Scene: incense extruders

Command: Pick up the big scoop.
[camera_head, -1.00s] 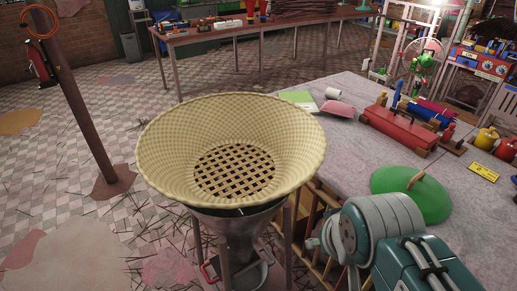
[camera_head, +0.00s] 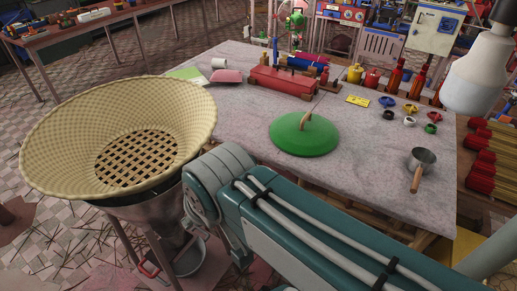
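A metal scoop-like vessel (camera_head: 422,160) with a wooden handle lies on the near right part of the grey-topped table (camera_head: 350,188). Its handle points toward the near edge. I take it for the big scoop, though I cannot be sure. A pink flat item (camera_head: 227,76), whose kind I cannot make out, lies at the table's far left. My teal arm crosses the lower middle of the view, left of and nearer than the metal vessel. My gripper is not visible.
A wide woven basket (camera_head: 60,130) stands on a metal funnel at left. A green lid (camera_head: 304,142) lies mid-table, with a red toolbox (camera_head: 283,82) behind it. Small coloured cups and bottles line the far right.

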